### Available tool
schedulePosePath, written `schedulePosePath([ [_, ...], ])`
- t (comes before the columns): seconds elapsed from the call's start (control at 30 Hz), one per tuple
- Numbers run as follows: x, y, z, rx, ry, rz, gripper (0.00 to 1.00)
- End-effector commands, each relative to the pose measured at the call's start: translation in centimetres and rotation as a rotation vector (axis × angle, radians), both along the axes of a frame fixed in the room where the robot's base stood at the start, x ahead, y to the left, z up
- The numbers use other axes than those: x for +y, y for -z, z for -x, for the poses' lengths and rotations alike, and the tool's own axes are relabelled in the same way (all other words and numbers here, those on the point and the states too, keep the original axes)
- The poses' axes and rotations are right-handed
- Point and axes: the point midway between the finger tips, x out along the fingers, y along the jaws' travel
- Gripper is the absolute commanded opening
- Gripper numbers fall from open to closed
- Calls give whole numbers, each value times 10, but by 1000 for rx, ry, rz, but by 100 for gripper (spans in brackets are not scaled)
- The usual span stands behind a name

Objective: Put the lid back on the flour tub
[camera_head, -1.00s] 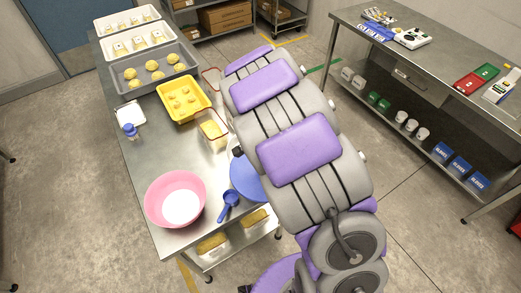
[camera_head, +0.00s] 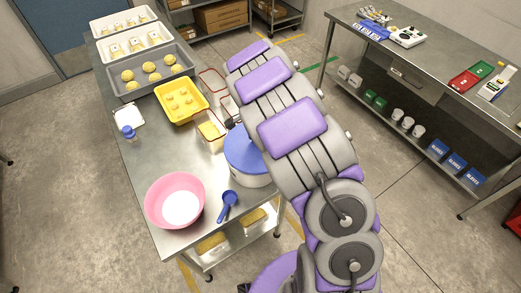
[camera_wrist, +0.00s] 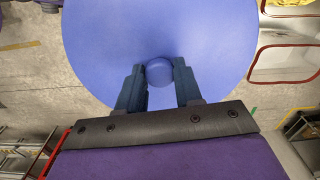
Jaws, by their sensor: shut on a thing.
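The blue lid (camera_head: 243,152) is a round disc over the white flour tub (camera_head: 252,180) at the table's right edge. The tub's side shows below the lid's front edge, and my arm covers their right part. I cannot tell whether the lid rests on the rim or hangs just above it. In the wrist view the lid (camera_wrist: 160,30) fills the upper middle and hides the tub. My gripper (camera_wrist: 160,75) is shut on the lid's round knob (camera_wrist: 159,72), one finger on each side. In the head view my arm mostly hides the gripper.
A pink bowl (camera_head: 160,212) of white flour and a blue scoop (camera_head: 228,205) stand left of and in front of the tub. Behind are a yellow tray (camera_head: 181,112) and red-rimmed clear containers (camera_head: 213,85). Floor lies right of the table.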

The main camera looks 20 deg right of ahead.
Motion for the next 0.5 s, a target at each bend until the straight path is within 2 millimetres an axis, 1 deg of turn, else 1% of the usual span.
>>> schedulePosePath([
  [0.03,0,-2,-9,-2,-3,-1,0],
  [0.2,3,-4,-25,3,-8,-3,0],
  [0.5,4,-1,-30,8,-8,-2,0],
])
